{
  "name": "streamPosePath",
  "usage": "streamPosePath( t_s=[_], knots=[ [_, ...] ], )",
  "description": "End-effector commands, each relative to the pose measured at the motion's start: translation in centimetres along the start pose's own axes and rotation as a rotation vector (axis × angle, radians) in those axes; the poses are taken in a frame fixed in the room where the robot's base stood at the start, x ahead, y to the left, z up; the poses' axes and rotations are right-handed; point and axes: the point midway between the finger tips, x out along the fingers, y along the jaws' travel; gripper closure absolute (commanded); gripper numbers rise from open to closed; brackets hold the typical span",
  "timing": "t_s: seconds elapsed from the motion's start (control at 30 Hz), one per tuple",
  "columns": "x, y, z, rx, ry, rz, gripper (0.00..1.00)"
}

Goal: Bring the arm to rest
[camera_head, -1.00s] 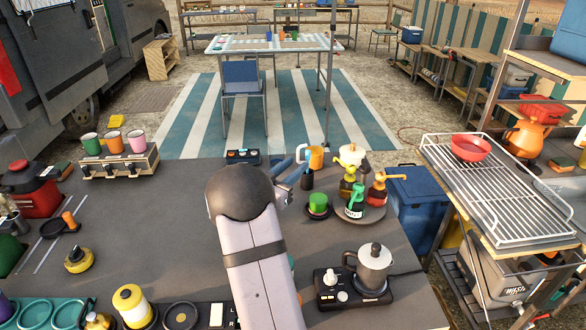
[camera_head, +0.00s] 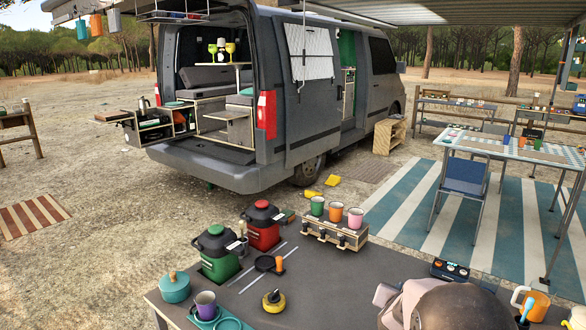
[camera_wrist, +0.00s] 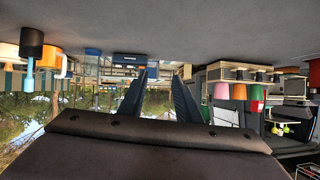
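My gripper (camera_wrist: 159,80) shows in the wrist view, which is upside down. Its two dark fingers stand apart with nothing between them. In the head view my arm's rounded grey joint is at the bottom right, over the grey table (camera_head: 345,285); the fingers do not show there. An orange mug (camera_head: 535,304) and a blue tool (camera_head: 527,306) stand just right of the arm. The blue tool, with a black base, also shows at the left of the wrist view (camera_wrist: 29,75), off to the side of the fingers.
A mug rack (camera_head: 330,234) with three mugs stands at the table's far edge. Red (camera_head: 263,228) and green (camera_head: 217,255) jugs, a teal pot (camera_head: 174,288) and a purple mug (camera_head: 205,305) are at the left. The mid-table is mostly clear. A van (camera_head: 230,100) stands beyond.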

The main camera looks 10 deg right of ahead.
Motion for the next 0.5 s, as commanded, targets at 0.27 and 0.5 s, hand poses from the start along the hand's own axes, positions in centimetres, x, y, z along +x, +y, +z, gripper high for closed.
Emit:
streamPosePath(
  t_s=[0.27, 0.5],
  knots=[
    [-13.8, -8.6, 8.8, -0.236, -0.478, -0.322, 0.69],
    [-26.1, -5.8, 15.2, -0.496, -0.851, -0.377, 0.69]
  ],
)
